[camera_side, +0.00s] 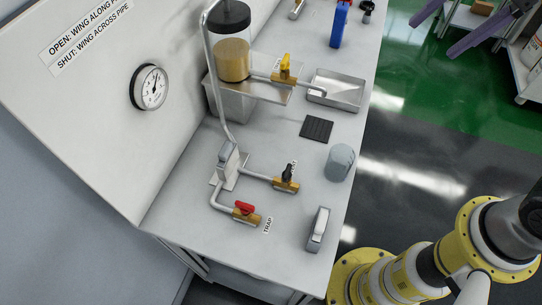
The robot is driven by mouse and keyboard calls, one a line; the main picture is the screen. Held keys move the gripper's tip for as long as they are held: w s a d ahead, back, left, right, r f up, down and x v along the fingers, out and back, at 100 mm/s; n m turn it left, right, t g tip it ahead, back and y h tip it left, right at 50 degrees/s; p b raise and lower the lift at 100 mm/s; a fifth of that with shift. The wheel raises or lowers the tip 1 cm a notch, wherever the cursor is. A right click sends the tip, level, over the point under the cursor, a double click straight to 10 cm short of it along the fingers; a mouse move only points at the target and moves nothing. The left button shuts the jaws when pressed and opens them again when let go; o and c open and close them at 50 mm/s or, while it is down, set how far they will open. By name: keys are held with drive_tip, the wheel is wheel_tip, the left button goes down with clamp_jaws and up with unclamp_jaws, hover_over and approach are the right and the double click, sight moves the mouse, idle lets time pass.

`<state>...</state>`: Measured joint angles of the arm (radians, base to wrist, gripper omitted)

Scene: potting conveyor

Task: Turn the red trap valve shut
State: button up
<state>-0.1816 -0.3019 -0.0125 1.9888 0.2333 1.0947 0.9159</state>
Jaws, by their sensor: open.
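The red trap valve (244,208) sits on a brass body at the end of the lower pipe, near the front of the bench. Its red wing appears to lie roughly along the pipe. A "TRAP" label (268,225) is beside it. My gripper (430,40) appears at the upper right edge as two purple-grey fingers, spread apart with nothing between them. It is over the floor, well away from the valve. The rest of the gripper is out of view.
A black-winged valve (288,173) is on the neighbouring pipe, and a yellow-winged valve (285,66) is farther back. A grey cup (340,162), a dark mat (316,128), a metal tray (336,90) and a grey block (319,229) stand on the bench. A gauge (150,87) is on the panel.

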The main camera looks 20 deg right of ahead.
drive_tip(key=w+a+f+m+g+y, duration=0.1)
drive_tip(key=w+a+f+g, duration=0.15)
drive_tip(key=w+a, duration=0.55)
drive_tip(key=n+g+h, duration=0.1)
drive_tip(key=g, duration=0.4)
hover_over(245, 204)
drive_tip(key=w+d, duration=0.4)
wheel_tip(245, 204, down, 14)
drive_tip(key=shift+t, duration=0.25)
drive_tip(key=x, duration=1.3)
drive_tip(key=shift+s+a+f, duration=0.1)
drive_tip(key=shift+f, duration=0.3)
clamp_jaws()
